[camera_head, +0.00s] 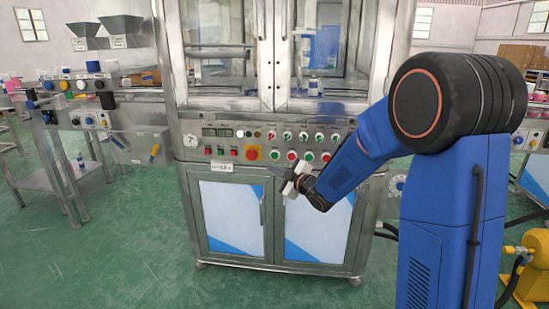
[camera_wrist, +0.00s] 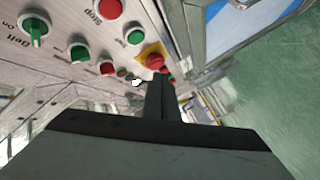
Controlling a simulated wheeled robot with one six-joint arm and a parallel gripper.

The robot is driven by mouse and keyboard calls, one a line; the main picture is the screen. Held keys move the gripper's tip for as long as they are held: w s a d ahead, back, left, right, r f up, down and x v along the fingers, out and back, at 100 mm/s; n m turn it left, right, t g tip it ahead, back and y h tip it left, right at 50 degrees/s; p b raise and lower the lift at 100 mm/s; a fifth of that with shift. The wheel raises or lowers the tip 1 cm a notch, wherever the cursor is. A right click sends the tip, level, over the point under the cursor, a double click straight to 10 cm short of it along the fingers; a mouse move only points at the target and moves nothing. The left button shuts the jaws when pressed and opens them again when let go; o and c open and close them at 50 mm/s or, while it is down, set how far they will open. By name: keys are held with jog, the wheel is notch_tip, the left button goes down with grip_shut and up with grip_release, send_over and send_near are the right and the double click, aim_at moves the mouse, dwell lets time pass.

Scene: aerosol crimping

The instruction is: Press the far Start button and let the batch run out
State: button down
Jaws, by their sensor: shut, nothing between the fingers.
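My gripper (camera_head: 274,171) is shut and empty, held in front of the machine's control panel (camera_head: 198,142), just below the lower button row in the head view. In the wrist view, my gripper (camera_wrist: 159,78) points toward the panel. A green button (camera_head: 274,154) sits just right of the red emergency stop (camera_head: 252,153) on its yellow plate. In the wrist view this green button (camera_wrist: 134,34) lies between the emergency stop (camera_wrist: 155,61) and a red button (camera_wrist: 107,9) labelled Stop. Another green button (camera_head: 308,156) sits further right. I cannot read which is the far Start, nor confirm contact.
Green selector knobs (camera_head: 303,137) line the upper row; one is labelled Belt (camera_wrist: 35,27) in the wrist view. Cabinet doors (camera_head: 231,215) are below and glass doors (camera_head: 222,65) above. A workbench (camera_head: 65,180) stands left. Green floor is clear in front.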

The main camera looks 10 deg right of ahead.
aim_at(275, 156)
jog(key=shift+w+d, duration=0.35)
jog(key=shift+w, duration=0.7)
jog(key=shift+w+d, duration=0.3)
jog(key=shift+w, duration=0.7)
jog(key=shift+w+d, duration=0.35)
jog(key=shift+w, duration=0.7)
jog(key=shift+w, duration=0.1)
jog(key=shift+w+d, duration=0.1)
jog(key=shift+w, duration=0.2)
